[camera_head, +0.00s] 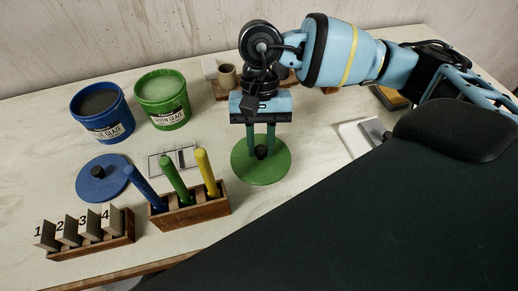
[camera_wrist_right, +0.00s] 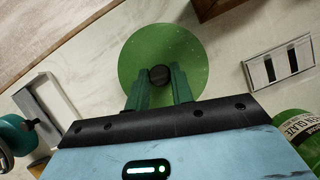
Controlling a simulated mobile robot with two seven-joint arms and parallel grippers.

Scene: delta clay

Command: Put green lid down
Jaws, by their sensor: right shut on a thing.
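The green lid (camera_head: 259,168) is a flat round disc with a dark knob, at the middle of the table in the head view. In the right wrist view the lid (camera_wrist_right: 185,45) lies beyond my fingertips. My right gripper (camera_head: 261,150) points down over the lid's centre, shut on its dark knob (camera_wrist_right: 159,75). Whether the lid touches the table or hangs just above it, I cannot tell. The green glaze bucket (camera_head: 163,98) stands uncovered at the back left, pale green glaze showing; its edge is in the right wrist view (camera_wrist_right: 298,130). My left gripper is not in view.
The blue glaze bucket (camera_head: 102,113) stands open, with a blue lid (camera_head: 102,177) in front. A wooden holder (camera_head: 191,213) with blue, green and yellow-handled tools is left of the green lid. Numbered tiles (camera_head: 75,229) stand in a rack at front left. A pale tray (camera_head: 358,138) lies right.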

